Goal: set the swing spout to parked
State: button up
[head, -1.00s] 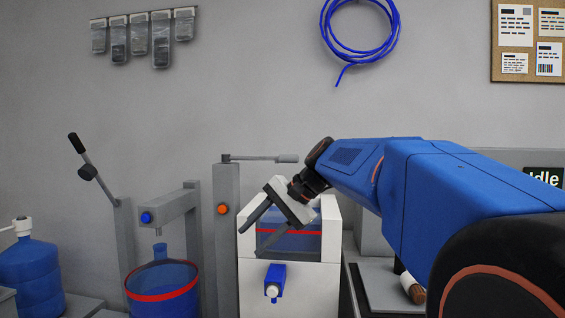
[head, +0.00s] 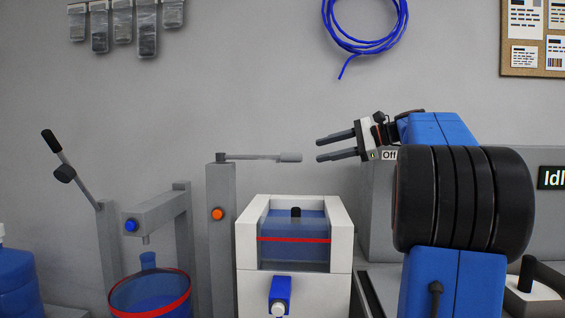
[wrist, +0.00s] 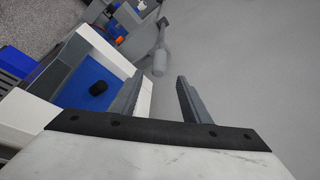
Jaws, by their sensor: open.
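The swing spout (head: 258,157) is a thin grey bar with a thicker, rounded grey end. It lies level on top of a grey post (head: 219,255) and points right, over the back of the white tank. My gripper (head: 319,150) is open and empty, just right of the spout's thick end, with its fingers pointing left. A small gap shows between fingertips and spout in the head view. In the wrist view, the spout's end (wrist: 160,62) lies ahead, between and beyond the open fingertips (wrist: 161,78). No parked mark shows.
A white tank (head: 248,240) with blue liquid, a red line and a black knob stands below the spout. An orange button (head: 217,214) is on the post. Left are a blue-buttoned dispenser (head: 160,210) and a lever (head: 62,160). A blue hose coil (head: 345,45) hangs above.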

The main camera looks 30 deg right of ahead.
send_near(259, 157)
jog(key=w+f, duration=0.4)
jog(key=w, duration=0.1)
jog(key=shift+d, duration=0.3)
jog(key=shift+w, duration=0.1)
grip_shut()
